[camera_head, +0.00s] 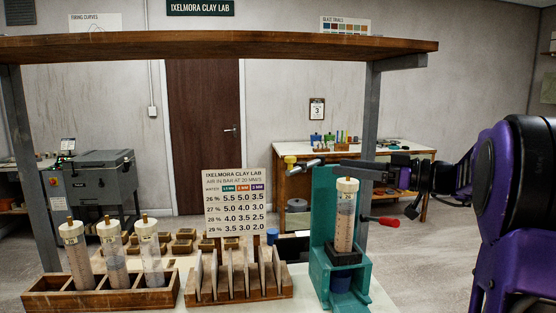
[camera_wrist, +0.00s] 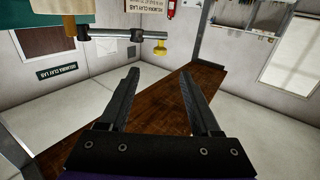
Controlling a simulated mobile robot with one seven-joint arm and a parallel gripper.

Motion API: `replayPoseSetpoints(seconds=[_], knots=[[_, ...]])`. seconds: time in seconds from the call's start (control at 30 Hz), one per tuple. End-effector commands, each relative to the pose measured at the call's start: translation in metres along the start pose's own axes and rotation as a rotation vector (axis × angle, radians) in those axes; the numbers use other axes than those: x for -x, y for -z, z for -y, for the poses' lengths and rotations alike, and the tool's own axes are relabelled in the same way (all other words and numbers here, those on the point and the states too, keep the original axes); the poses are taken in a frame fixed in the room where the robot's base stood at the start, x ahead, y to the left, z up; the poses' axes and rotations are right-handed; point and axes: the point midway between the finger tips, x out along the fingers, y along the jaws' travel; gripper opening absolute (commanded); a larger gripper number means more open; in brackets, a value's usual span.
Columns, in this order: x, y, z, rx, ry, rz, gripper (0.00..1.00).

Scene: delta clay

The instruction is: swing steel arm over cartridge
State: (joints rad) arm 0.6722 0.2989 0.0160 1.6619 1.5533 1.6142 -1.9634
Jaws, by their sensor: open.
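The cartridge (camera_head: 345,215), a clear tube of pinkish clay with a cream cap labelled 24, stands upright in the green press stand (camera_head: 322,225). The steel arm (camera_head: 318,161) is a grey bar level with the stand's top, with a yellow knob (camera_head: 290,160) at its left end. The bar lies higher than the cap; I cannot tell whether it is directly over it. My gripper (camera_head: 385,165) reaches in from the right near the stand's top. In the wrist view the fingers (camera_wrist: 160,85) are apart and empty, with the steel arm (camera_wrist: 120,34) and yellow knob (camera_wrist: 160,47) beyond them.
A red handle (camera_head: 382,220) sticks out right of the stand. A wooden rack (camera_head: 100,299) holds 3 cartridges at left, beside a slotted wooden rack (camera_head: 240,290). A wooden shelf beam (camera_head: 220,46) on grey posts spans above. A chart (camera_head: 237,200) stands behind.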

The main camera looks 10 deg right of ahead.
Motion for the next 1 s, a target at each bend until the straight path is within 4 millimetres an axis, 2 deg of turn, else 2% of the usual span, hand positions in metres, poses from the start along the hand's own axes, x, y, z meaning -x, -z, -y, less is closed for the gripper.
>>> replayPoseSetpoints(seconds=[0.17,0.5,0.7,0.83,1.0], knots=[[-0.029,0.001,0.001,-0.002,0.004,0.003,0.64],[-0.105,0.0,0.001,-0.003,0.004,0.004,0.64],[-0.143,-0.001,0.001,-0.004,0.003,0.004,0.64],[-0.159,-0.001,0.0,-0.002,0.001,0.004,0.64],[-0.168,-0.002,0.0,-0.003,0.0,0.005,0.64]])
